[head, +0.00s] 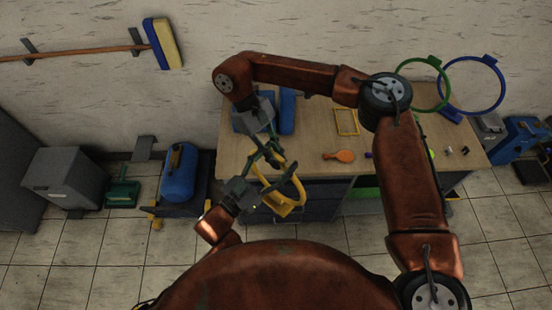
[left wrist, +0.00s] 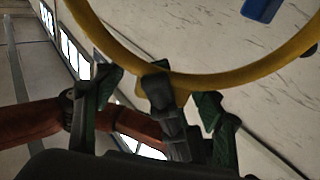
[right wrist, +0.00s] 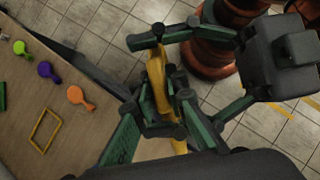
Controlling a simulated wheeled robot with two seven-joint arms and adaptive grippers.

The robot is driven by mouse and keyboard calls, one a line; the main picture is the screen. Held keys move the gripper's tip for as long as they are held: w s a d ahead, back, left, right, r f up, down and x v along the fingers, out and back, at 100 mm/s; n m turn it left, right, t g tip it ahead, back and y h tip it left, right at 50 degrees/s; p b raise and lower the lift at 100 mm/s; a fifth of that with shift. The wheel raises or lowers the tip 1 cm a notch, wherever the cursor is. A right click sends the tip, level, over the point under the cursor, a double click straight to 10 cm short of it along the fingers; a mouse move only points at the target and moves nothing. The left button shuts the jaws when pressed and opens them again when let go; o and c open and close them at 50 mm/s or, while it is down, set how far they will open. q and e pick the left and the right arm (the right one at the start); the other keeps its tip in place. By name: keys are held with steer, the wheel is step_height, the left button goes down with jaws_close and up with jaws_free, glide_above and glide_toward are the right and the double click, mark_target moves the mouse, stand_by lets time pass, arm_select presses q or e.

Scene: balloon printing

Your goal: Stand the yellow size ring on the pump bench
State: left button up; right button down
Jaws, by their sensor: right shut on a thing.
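The yellow size ring (head: 287,205) is off the pump bench (head: 315,140), in front of its left part. My right gripper (head: 270,157) reaches across from above and is shut on the ring. In the right wrist view the ring (right wrist: 157,85) shows edge-on between its fingers. My left gripper (head: 254,180) is close beside the same part of the ring. In the left wrist view its fingers (left wrist: 160,88) are spread apart, with the ring (left wrist: 262,68) and the dark right gripper fingers between them. Whether they touch the ring is unclear.
A green ring (head: 402,68) and a blue ring (head: 503,84) stand at the bench's right end. A yellow square frame (head: 337,123) and an orange paddle (head: 342,155) lie mid-bench.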

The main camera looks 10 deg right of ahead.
arm_select(q)
steer(key=shift+d, duration=0.1)
steer(key=c, duration=1.3)
steer(key=shift+s, duration=0.1)
steer(key=shift+c, duration=0.4)
arm_select(e)
steer(key=c, duration=2.4)
jaws_free()
steer(key=o, duration=0.6)
steer(key=shift+c, duration=0.2)
